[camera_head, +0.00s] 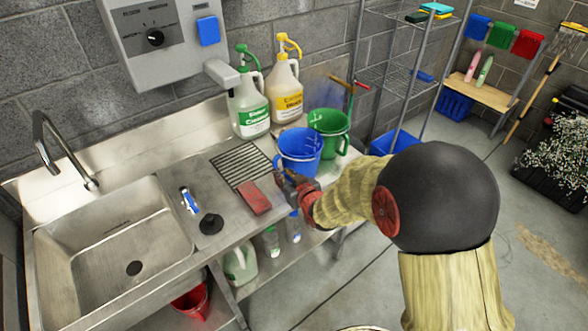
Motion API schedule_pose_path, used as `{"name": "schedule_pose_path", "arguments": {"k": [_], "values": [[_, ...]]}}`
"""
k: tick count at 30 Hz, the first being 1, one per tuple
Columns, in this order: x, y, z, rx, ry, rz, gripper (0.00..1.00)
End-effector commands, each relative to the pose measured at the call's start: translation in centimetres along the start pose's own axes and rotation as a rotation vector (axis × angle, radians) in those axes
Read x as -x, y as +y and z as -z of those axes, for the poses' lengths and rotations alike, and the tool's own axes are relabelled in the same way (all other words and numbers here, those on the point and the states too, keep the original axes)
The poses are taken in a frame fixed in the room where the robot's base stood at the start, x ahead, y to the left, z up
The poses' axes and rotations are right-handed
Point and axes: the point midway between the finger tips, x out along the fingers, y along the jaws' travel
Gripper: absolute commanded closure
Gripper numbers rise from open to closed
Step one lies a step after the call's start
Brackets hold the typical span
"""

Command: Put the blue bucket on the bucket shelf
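The blue bucket (300,145) stands upright on the steel counter beside the sink, at the counter's right part. My gripper (287,184) is low at the near side of the bucket, very close to it or touching it. The fingers are small and partly hidden, so I cannot tell whether they hold the bucket. No shelf is marked as the bucket shelf. A wire rack (408,77) stands behind to the right, and a wooden shelf (483,92) stands further right.
A green bucket (330,122) is right behind the blue one. Two pump jugs, green-labelled (250,112) and yellow-labelled (287,95), stand at the wall. A red sponge (254,198) lies left of my gripper. The sink (120,240) is at left.

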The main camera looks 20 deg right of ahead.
Motion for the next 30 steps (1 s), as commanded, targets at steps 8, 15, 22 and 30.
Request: {"name": "schedule_pose_path", "arguments": {"k": [8, 15, 22, 30], "values": [[-2.5, -0.2, -0.4, 0.000, 0.012, 0.007, 0.78], [-5.4, -0.1, -0.5, -0.001, 0.011, 0.007, 0.78], [-7.9, -0.1, -0.4, -0.001, 0.010, 0.005, 0.78], [-8.1, -0.1, -0.2, -0.001, 0.011, 0.005, 0.78]]}}
